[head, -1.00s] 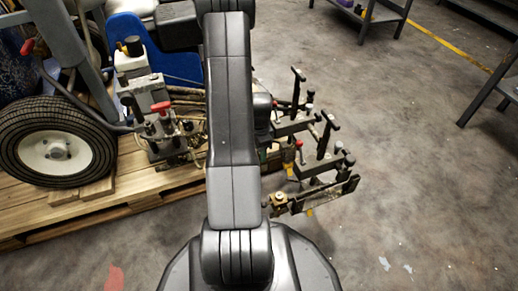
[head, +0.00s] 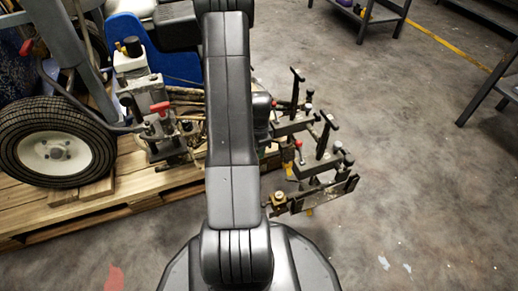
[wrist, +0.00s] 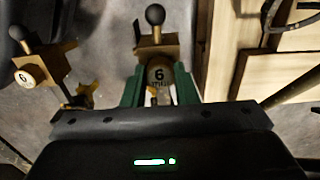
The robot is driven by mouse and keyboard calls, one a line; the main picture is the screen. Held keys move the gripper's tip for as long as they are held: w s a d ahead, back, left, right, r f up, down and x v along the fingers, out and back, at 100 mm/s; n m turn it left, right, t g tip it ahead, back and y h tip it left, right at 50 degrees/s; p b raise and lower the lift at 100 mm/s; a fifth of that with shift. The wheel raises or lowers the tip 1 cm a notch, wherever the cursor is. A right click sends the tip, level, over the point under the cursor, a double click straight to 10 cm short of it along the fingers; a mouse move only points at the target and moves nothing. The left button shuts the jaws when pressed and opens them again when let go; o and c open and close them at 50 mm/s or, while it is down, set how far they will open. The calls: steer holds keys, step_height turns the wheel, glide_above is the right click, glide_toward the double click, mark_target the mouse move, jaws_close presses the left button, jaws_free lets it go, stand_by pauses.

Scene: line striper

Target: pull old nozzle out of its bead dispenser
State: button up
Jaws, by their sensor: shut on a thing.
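The nozzle is at the lower side of a brass-coloured bead dispenser (wrist: 172,50) with a black ball-ended lever. I cannot tell whether the nozzle is still seated in it. A second dispenser (wrist: 49,52) with a similar "6" nozzle (wrist: 29,74) is to the left, apart from my fingers.
In the head view, the striper's front bar (head: 318,193) with black levers reaches out right of my arm. A wheel (head: 55,152) and wooden pallet (head: 125,195) are at left. Open concrete floor (head: 420,170) lies to the right.

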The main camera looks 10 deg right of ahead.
steer(key=shift+r+p, duration=0.4)
steer(key=shift+r, duration=0.25)
steer(key=shift+r+p, duration=1.85)
steer(key=shift+r, duration=0.75)
steer(key=shift+a, duration=0.1)
